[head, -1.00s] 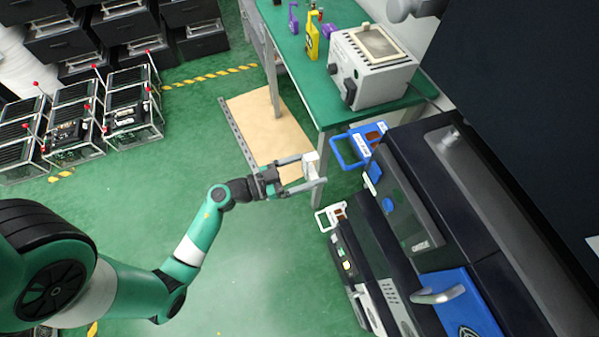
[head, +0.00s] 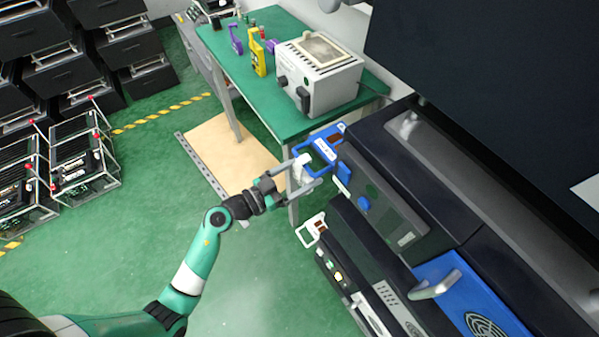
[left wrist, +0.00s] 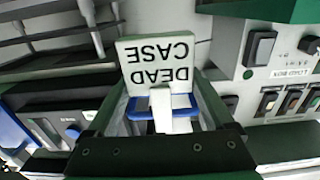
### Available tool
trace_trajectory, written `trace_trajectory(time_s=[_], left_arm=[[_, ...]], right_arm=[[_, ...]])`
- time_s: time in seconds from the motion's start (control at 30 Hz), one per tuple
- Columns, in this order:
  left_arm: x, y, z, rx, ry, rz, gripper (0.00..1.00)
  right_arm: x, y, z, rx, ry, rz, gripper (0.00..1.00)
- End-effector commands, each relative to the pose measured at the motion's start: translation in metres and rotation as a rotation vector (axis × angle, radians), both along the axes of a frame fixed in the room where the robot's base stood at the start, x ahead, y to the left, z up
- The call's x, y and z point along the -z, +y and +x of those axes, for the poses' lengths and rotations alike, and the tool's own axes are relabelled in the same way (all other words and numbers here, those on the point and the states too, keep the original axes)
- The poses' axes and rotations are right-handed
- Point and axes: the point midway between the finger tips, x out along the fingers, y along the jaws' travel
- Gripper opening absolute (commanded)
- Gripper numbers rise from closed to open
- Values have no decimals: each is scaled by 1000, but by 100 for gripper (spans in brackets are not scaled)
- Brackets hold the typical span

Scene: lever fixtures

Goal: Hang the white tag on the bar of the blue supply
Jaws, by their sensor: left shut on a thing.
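The white tag (head: 303,163) is in my left gripper (head: 306,176), in front of the blue bar (head: 317,155). The bar is a blue loop handle sticking out from the dark unit at the right. In the left wrist view the tag (left wrist: 158,62) shows upside-down lettering reading "DEAD CASE", with a narrow white stem below it between my fingers. A blue strip (left wrist: 140,104) shows right behind the tag's lower part. The tag and the bar overlap in the head view; I cannot tell whether they touch. My right gripper is out of view.
A white loop handle (head: 310,230) projects below the blue one. A green table (head: 262,100) with a grey box device (head: 318,75), a yellow padlock-like item (head: 257,55) and purple ones stands behind. Dark machines (head: 400,190) line the right. Open floor (head: 262,290) lies in front.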

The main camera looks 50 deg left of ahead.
Motion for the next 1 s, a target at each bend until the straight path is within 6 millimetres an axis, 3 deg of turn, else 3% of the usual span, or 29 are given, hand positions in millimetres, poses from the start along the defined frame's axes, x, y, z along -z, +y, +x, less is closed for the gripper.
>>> trace_trajectory(time_s=[0.3,0.33,0.4,0.73,0.87,1.0], left_arm=[[2,0,0,-1,-1,0,32],[2,0,0,-1,-1,0,88],[2,0,0,-1,0,0,100],[2,2,-8,-1,3,-1,100],[0,5,-30,-6,3,-3,100],[-1,11,-64,-8,3,-4,100]], right_arm=[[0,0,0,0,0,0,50],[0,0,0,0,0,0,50],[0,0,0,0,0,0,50],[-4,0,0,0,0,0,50],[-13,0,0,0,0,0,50],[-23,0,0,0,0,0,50]])
